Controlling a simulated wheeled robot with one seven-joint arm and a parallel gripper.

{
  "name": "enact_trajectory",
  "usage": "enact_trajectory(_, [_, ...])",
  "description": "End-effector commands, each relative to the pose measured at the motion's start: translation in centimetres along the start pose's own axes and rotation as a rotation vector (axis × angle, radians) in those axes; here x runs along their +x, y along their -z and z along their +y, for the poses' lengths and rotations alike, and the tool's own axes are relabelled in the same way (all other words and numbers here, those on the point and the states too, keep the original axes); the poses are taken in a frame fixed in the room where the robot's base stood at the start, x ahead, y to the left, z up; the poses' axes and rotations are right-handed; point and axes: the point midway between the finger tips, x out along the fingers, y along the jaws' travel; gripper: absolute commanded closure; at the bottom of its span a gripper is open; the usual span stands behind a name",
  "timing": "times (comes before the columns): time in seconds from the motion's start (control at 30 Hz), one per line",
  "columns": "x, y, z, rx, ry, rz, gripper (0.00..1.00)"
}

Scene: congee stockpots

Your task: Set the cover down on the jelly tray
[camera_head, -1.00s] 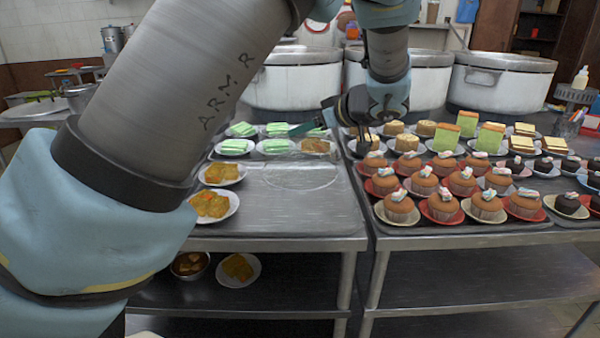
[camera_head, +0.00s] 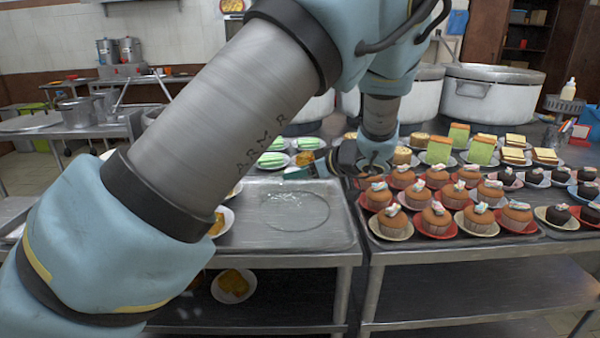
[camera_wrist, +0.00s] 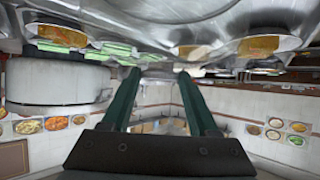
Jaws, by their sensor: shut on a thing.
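The cover (camera_head: 295,211) is clear and see-through, with a faint round outline over the bare front part of the metal jelly tray (camera_head: 255,243). My gripper (camera_head: 300,169) is at the cover's far side, shut on the cover; the grip itself is hard to see. I cannot tell whether the cover's rim touches the tray. Green jelly slabs (camera_head: 270,160) on plates stand at the tray's back, partly hidden by my arm. In the wrist view the two green fingers (camera_wrist: 157,78) point toward the plates, and the cover is not clearly made out.
A second tray at right holds several cupcakes (camera_head: 435,217) on plates, close to my gripper, with green-and-orange cakes (camera_head: 482,150) behind. White stockpots (camera_head: 490,95) stand at the back. An orange dish (camera_head: 234,285) is on the lower shelf.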

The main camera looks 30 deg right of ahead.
Motion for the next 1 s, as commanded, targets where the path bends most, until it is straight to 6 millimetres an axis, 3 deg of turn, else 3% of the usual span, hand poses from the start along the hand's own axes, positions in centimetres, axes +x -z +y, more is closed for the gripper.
enact_trajectory(0.03, [0.1, -0.1, 0.0, 0.000, 0.000, 0.000, 0.39])
enact_trajectory(0.3, [0.0, 0.0, 0.0, 0.000, 0.000, 0.000, 0.10])
enact_trajectory(0.67, [-0.2, 0.5, 0.0, 0.000, 0.000, 0.000, 0.10])
enact_trajectory(1.0, [-6.8, -0.1, 0.1, -0.001, -0.006, -0.001, 0.10])
